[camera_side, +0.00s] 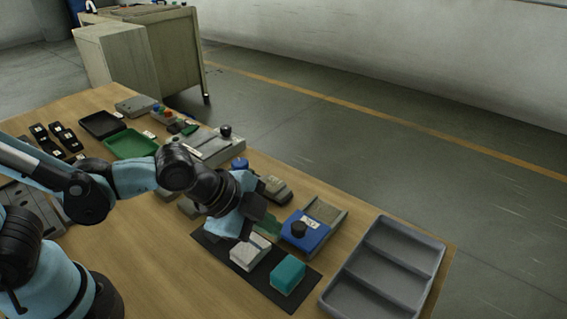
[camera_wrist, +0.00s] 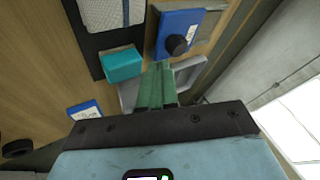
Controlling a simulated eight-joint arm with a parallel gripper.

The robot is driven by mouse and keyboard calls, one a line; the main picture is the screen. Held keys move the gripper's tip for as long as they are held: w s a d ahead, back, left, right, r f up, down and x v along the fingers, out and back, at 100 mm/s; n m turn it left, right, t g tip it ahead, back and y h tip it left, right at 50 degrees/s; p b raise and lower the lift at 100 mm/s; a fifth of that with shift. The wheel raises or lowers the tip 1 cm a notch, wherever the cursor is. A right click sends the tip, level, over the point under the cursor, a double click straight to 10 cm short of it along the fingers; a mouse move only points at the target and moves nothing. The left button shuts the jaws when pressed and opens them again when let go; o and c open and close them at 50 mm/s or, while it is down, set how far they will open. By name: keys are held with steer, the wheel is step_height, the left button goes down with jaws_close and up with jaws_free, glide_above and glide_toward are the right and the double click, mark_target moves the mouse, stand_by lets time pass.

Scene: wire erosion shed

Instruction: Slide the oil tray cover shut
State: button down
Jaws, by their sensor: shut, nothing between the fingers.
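A blue cover (camera_side: 312,238) with a black knob (camera_side: 298,229) and a white label sits on a grey tray (camera_side: 338,214). The tray's far part is uncovered and shows a brownish inside. In the wrist view the blue cover (camera_wrist: 185,22) and its knob (camera_wrist: 176,44) are just above the fingertips. My gripper (camera_side: 267,228) is left of the cover in the side view, its green fingers together and empty. They also show in the wrist view (camera_wrist: 158,68). I cannot tell whether they touch the cover.
A white block (camera_side: 250,252) and a teal block (camera_side: 288,273) stand on a black mat (camera_side: 222,253) beside the gripper. A grey divided tray (camera_side: 436,262) is at right. Another knobbed grey box (camera_side: 215,148) and a green tray (camera_side: 132,146) lie farther back.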

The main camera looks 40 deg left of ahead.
mark_target(308, 221)
steer(key=shift+x, duration=2.35)
steer(key=shift+w, duration=0.1)
steer(key=w, duration=0.8)
steer(key=shift+r, duration=0.1)
steer(key=shift+s+v, duration=0.25)
steer(key=shift+v, duration=4.85)
steer(key=s+a+r+n+y, duration=0.1)
steer(key=s+a+n, duration=0.2)
steer(key=a+n, duration=0.4)
steer(key=s+a+n+y, duration=0.2)
steer(key=s+a+n, duration=0.1)
steer(key=a+n, duration=0.4)
steer(key=shift+s+a+r+n+t+y, duration=0.3)
steer(key=shift+a+r+n+t, duration=0.1)
steer(key=shift+n, duration=0.1)
